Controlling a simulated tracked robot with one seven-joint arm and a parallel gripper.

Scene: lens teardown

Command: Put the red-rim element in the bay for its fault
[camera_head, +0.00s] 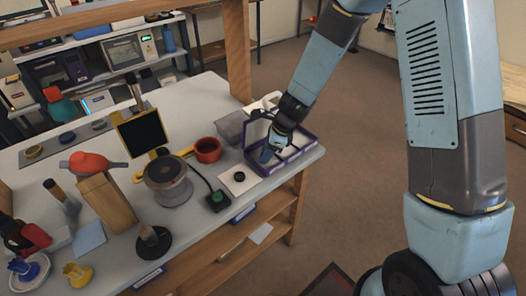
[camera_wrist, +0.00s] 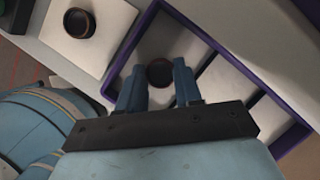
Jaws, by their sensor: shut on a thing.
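My gripper (camera_head: 268,153) reaches down into the left end of a purple-walled tray (camera_head: 252,168) at the table's right edge. In the wrist view its two blue fingers (camera_wrist: 159,84) are shut on a small dark round element (camera_wrist: 160,72), one finger on each side. The element is over the light floor of the tray's left bay; I cannot tell whether it touches the floor. Its rim looks dark brown, and no clear red shows. The purple tray (camera_wrist: 147,20) has more pale-floored bays to the right, split by dividers. In the head view the fingers and arm hide the held element.
A dark ring (camera_head: 239,176) lies on a white pad left of the tray; it also shows in the wrist view (camera_wrist: 79,22). A red bowl (camera_head: 207,150), a grey bin (camera_head: 231,127) and a green-button box (camera_head: 217,200) stand close by. Floor is open right of the table.

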